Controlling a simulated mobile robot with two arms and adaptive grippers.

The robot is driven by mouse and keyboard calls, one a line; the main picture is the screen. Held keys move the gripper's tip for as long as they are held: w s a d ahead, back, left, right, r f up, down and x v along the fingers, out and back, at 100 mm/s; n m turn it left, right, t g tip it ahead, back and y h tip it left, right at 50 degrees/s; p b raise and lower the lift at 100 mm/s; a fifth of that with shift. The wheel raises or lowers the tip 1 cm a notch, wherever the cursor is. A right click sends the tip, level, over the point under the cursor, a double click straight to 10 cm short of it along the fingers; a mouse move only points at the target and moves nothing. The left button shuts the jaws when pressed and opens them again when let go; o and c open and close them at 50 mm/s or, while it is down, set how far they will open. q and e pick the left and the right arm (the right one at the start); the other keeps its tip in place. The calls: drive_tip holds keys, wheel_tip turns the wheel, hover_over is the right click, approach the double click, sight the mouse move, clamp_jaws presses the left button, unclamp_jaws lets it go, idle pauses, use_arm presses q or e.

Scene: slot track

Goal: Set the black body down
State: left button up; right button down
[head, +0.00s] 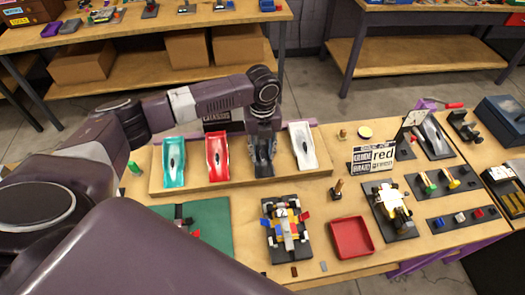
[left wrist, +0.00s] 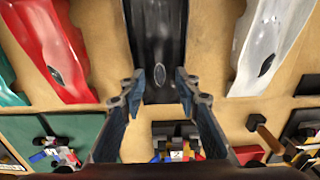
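The black body (head: 264,166) is in the row on the wooden board (head: 295,177), between the red body (head: 217,156) and the white body (head: 303,146). My left gripper (head: 263,143) is above it, pointing down. In the left wrist view the fingers (left wrist: 160,88) flank the narrow end of the black body (left wrist: 157,40), with their pads against its sides. The body lies in line with its neighbours, at or very near the board's surface; its underside is hidden. My right gripper is not in view.
A teal body (head: 173,160) lies at the board's left. In front are a green mat (head: 215,218), a brick-built car (head: 286,229), a red tray (head: 351,238) and a white-topped chassis (head: 391,207). A sign reading "red" and "green" (head: 373,158) stands to the right.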

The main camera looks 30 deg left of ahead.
sight(263, 155)
use_arm(q)
wheel_tip(263, 155, up, 12)
drive_tip(key=b, duration=0.2)
drive_tip(key=shift+r+b, duration=0.15)
drive_tip(key=shift+b, duration=0.25)
idle(0.5)
